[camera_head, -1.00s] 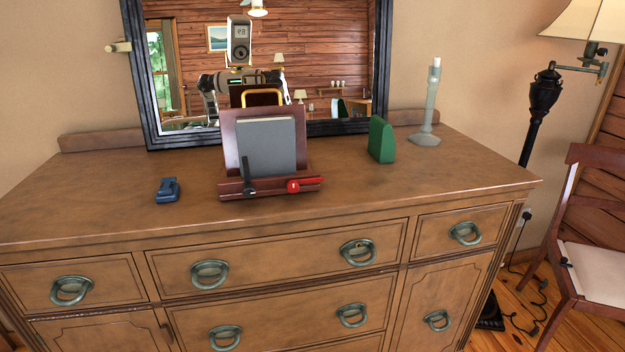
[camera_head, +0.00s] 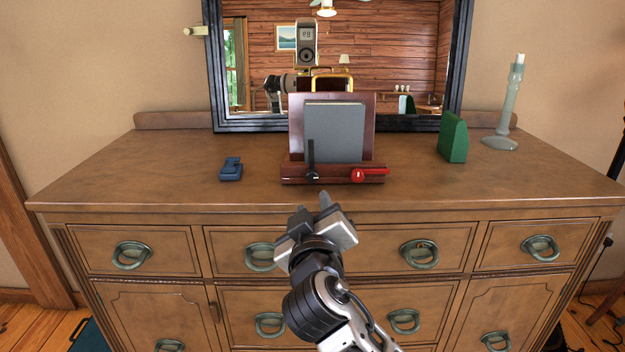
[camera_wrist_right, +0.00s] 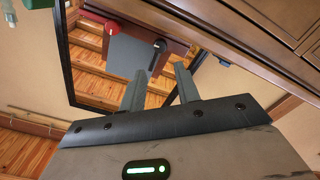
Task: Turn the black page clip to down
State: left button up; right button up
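The black page clip (camera_head: 312,160) is on the front ledge of a dark red wooden book stand (camera_head: 335,176). Its arm points up over the lower left of a grey book (camera_head: 345,133), with its round pivot at the bottom. It also shows in the right wrist view (camera_wrist_right: 156,54). The red page clip (camera_head: 370,173) lies level, pointing right. My right gripper (camera_head: 311,204) is in front of the dresser's front edge, below the stand and apart from the clip. Its fingers stand apart with nothing between them (camera_wrist_right: 160,88). My left gripper is not in view.
The stand is on a wooden dresser (camera_head: 180,184). A blue object (camera_head: 231,169) lies left of it. A green block (camera_head: 452,138) and a pale candlestick (camera_head: 507,105) stand right. A black-framed mirror (camera_head: 215,70) is behind. The top beside the stand is clear.

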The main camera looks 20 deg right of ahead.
aim_at(313, 178)
jog(key=x, duration=1)
jog(key=shift+w+d, duration=0.1)
jog(key=shift+w, duration=0.3)
grip_shut()
